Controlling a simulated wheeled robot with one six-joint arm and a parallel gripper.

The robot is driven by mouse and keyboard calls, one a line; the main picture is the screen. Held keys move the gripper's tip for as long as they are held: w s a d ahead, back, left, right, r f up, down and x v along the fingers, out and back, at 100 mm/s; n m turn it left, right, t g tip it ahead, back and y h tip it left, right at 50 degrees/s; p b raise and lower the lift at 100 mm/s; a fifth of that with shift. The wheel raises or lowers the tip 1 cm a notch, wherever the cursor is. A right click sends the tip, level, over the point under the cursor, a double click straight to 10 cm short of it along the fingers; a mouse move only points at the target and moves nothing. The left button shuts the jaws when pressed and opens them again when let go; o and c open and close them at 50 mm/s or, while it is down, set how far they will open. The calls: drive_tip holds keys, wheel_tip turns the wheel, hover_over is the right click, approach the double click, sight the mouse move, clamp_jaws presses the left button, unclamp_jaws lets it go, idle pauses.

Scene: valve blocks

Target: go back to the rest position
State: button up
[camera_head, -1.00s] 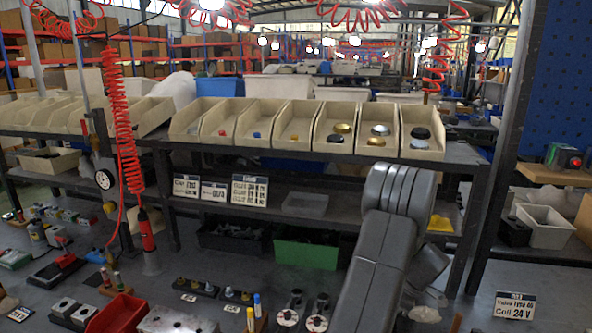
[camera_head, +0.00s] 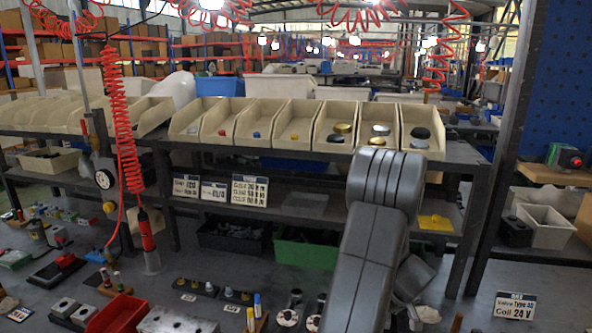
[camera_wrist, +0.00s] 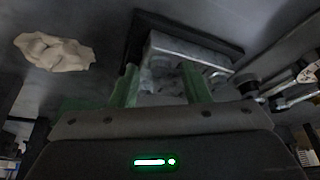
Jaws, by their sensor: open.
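My gripper (camera_wrist: 160,86) shows in the wrist view with its two green fingers apart. A pale metal block (camera_wrist: 188,48) on a dark base lies beyond the fingertips. Greyish parts show between the fingers, too dim to make out; I cannot tell whether anything touches the fingers. In the head view my grey arm rises at the right of centre, bent at the top, and the gripper itself is not visible there.
A shelf holds a row of beige bins (camera_head: 265,122). A red tray (camera_head: 118,314) and a drilled metal block (camera_head: 178,321) stand at the bench's front. A crumpled beige cloth (camera_wrist: 54,51) lies left in the wrist view. A label card (camera_head: 515,305) stands at right.

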drive_tip(key=shift+a+m+h, duration=0.1)
drive_tip(key=shift+m+h, duration=0.4)
drive_tip(key=shift+m, duration=0.8)
drive_tip(key=shift+a+m+h, duration=0.1)
drive_tip(key=shift+m+h, duration=0.4)
drive_tip(key=shift+m, duration=0.8)
drive_tip(key=shift+m, duration=0.3)
drive_tip(key=shift+a, duration=0.1)
